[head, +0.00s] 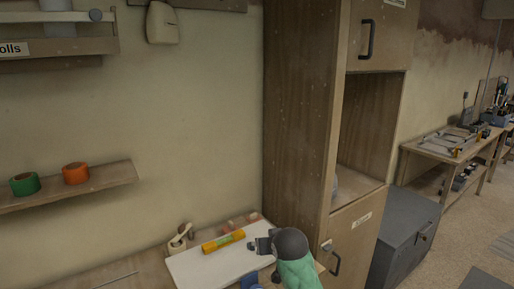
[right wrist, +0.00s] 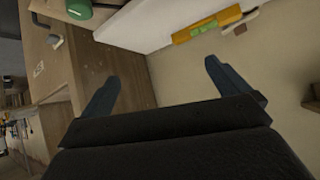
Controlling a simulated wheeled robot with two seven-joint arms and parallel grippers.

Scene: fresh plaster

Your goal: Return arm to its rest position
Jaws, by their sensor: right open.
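My right arm, with a green sleeve and a dark wrist, comes in from the bottom of the head view. My right gripper (head: 259,244) is above the right part of a white board (head: 205,267) on the bench. In the right wrist view the two dark fingers of this gripper (right wrist: 161,73) are spread apart with nothing between them. A yellow-orange spirit level (head: 223,242) lies on the board, left of the gripper and apart from it. The level also shows at the top of the wrist view (right wrist: 207,26). My left gripper is not in view.
A tall wooden cabinet (head: 296,120) stands right behind my right arm, with a grey chest (head: 405,228) beside it. A wall shelf (head: 110,176) holds green and orange tape rolls. Open air lies above the bench.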

